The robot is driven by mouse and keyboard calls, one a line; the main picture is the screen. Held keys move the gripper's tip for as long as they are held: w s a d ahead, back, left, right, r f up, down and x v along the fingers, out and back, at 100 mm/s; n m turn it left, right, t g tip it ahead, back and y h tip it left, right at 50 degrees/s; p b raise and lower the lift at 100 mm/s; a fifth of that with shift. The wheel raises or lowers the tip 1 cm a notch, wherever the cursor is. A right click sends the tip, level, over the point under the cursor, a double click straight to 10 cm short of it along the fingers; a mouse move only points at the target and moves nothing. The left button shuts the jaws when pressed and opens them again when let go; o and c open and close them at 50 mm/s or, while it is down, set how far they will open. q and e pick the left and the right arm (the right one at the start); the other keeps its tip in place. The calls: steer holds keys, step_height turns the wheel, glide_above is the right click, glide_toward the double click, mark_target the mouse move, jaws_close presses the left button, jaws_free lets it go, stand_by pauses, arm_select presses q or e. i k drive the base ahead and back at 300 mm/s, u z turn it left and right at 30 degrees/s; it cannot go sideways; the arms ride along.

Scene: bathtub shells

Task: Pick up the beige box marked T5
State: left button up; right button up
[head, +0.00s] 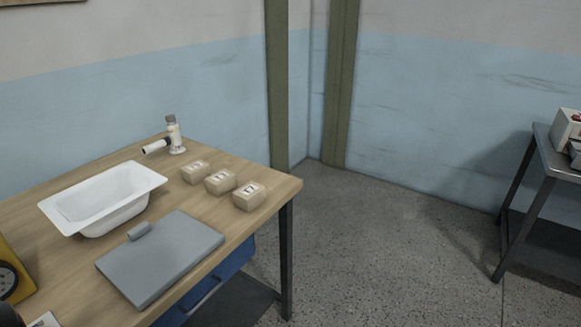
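Three small beige boxes stand in a slanting row on the wooden table, near its right end: a left one (195,172), a middle one (220,182) and a right one (249,196) nearest the table's corner. Each has a small pale label with a dark mark on top. The marks are too small to read, so I cannot tell which box is T5. Neither of my grippers shows in the head view.
On the wooden table (258,177) are a white tub shell (128,183), a grey flat plate (170,262), a white stand-like device (174,136) and a yellow gauge box (12,270). A dark side table (553,160) stands at right. The floor between is clear.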

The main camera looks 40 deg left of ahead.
mark_target(194, 172)
steer(key=z, duration=0.35)
steer(key=i, duration=1.8)
steer(key=u, duration=2.85)
